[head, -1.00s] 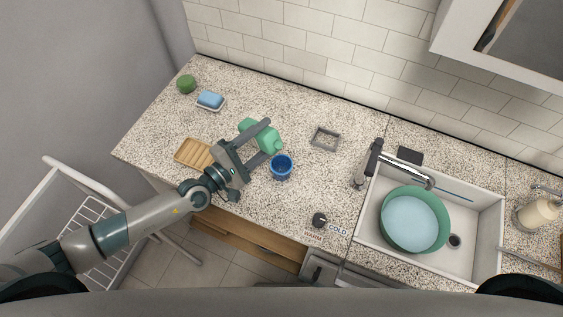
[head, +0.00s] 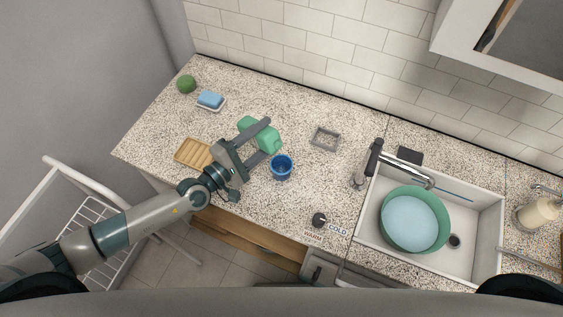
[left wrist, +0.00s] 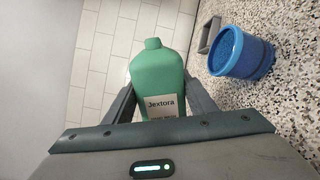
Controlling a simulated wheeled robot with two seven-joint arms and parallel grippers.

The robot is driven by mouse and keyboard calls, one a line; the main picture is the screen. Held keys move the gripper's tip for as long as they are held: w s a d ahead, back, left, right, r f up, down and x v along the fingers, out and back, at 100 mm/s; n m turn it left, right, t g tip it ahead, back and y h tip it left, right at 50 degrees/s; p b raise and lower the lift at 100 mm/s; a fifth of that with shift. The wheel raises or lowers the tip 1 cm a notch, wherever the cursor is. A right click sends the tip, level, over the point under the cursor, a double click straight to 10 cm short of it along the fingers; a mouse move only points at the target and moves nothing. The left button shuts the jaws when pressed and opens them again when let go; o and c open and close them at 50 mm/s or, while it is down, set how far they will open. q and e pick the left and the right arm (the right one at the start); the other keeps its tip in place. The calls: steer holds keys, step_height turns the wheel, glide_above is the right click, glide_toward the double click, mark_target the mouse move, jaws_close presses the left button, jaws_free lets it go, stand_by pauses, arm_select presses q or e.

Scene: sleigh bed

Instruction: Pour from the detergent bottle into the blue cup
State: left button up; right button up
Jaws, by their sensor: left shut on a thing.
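The green detergent bottle (head: 266,140) is held in my left gripper (head: 261,146), just above and left of the blue cup. In the left wrist view the bottle (left wrist: 157,80) shows its neck and a label reading "Jextora", with a finger on each side. The left gripper (left wrist: 160,100) is shut on the bottle. The blue cup (head: 282,168) stands upright on the counter, and in the left wrist view the cup (left wrist: 240,55) is right of the bottle, apart from it. No liquid stream is visible. My right gripper is not in view.
The speckled counter (head: 310,190) has a wooden soap dish (head: 192,153), a blue sponge on a dish (head: 210,100), a green ball (head: 186,84) and a grey square frame (head: 324,139). At right is a sink (head: 470,262) with a green basin (head: 388,232) and a faucet (head: 400,170).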

arm_select(q)
steer(key=shift+r, duration=0.2)
stand_by(0.6)
steer(key=shift+f+m, duration=0.2)
steer(key=shift+m, duration=0.6)
stand_by(1.6)
steer(key=shift+r+n, duration=0.15)
steer(key=shift+n, duration=0.55)
steer(key=shift+f+n, duration=0.2)
steer(key=shift+n, duration=0.2)
steer(key=shift+s+d+n, duration=0.1)
steer(key=shift+d+n, duration=0.05)
steer(key=shift+n, duration=0.55)
steer(key=shift+s+r+n, duration=0.1)
steer(key=shift+r+n, duration=0.25)
steer(key=shift+n, duration=0.15)
steer(key=shift+d+f+n, duration=0.1)
steer(key=shift+f+n, duration=0.05)
steer(key=shift+n, duration=0.15)
